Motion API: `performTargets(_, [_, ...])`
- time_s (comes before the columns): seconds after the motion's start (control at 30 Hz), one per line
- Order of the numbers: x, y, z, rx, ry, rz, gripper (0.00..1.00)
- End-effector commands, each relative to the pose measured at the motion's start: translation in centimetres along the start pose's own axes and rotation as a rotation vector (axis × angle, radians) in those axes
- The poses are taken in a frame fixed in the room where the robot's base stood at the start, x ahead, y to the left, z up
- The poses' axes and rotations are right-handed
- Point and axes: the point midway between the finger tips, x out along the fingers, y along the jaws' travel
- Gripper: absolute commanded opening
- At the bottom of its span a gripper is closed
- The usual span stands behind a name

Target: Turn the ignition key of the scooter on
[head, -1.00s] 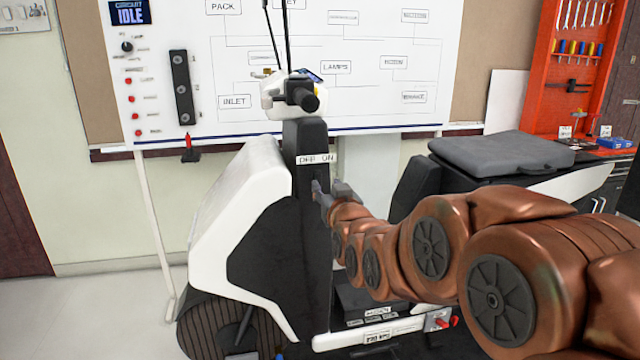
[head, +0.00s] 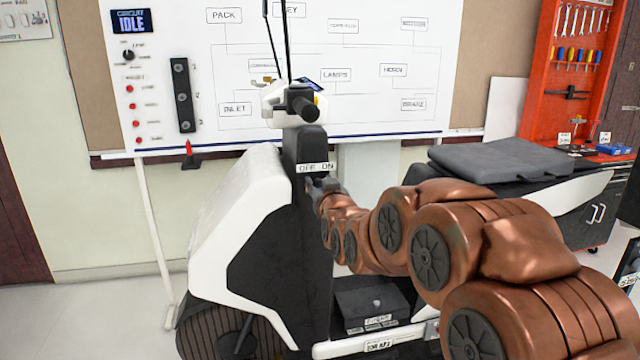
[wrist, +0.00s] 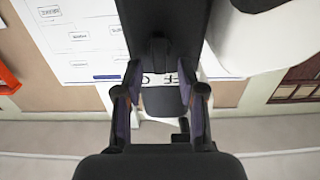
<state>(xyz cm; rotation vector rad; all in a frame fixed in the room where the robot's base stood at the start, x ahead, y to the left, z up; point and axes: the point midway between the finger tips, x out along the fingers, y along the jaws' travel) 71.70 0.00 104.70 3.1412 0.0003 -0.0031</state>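The white scooter (head: 235,215) stands before the board, with a dark front column (head: 307,240). A white OFF ON label (head: 315,168) is on the column; it shows upside down and partly covered in the wrist view (wrist: 160,78). A dark block, seemingly the ignition key (wrist: 158,50), sticks out beside the label in the wrist view. Its turn position cannot be told. My gripper (head: 323,187) is at the column just below the label. In the wrist view my gripper (wrist: 160,70) is open, its fingers on either side of the key's line, with no clear contact.
The handlebar (head: 300,100) is above the column. A seat (head: 500,155) lies to the right. Behind is a whiteboard (head: 370,110) with a display (head: 131,21) reading CIRCUIT IDLE. A red tool panel (head: 570,80) stands at the right. A dark box (head: 372,305) sits on the footboard.

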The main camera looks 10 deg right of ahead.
Motion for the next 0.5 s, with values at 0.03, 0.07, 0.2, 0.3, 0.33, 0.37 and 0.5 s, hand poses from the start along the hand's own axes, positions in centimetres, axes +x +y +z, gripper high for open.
performTargets(0.03, [0.19,-0.01,0.04,0.000,0.000,0.000,0.40])
performTargets(0.07, [0.25,-0.01,0.04,0.000,0.000,0.000,0.40])
performTargets(0.2, [0.29,0.00,-0.01,0.000,0.000,0.000,0.40])
performTargets(0.3, [0.28,0.00,-0.03,0.000,0.001,0.000,0.40])
performTargets(0.33, [0.27,0.00,-0.04,0.000,0.001,0.000,0.36])
performTargets(0.37, [0.27,0.00,-0.04,0.000,0.001,0.000,0.33])
performTargets(0.5, [0.26,0.00,-0.05,0.000,0.001,0.000,0.19])
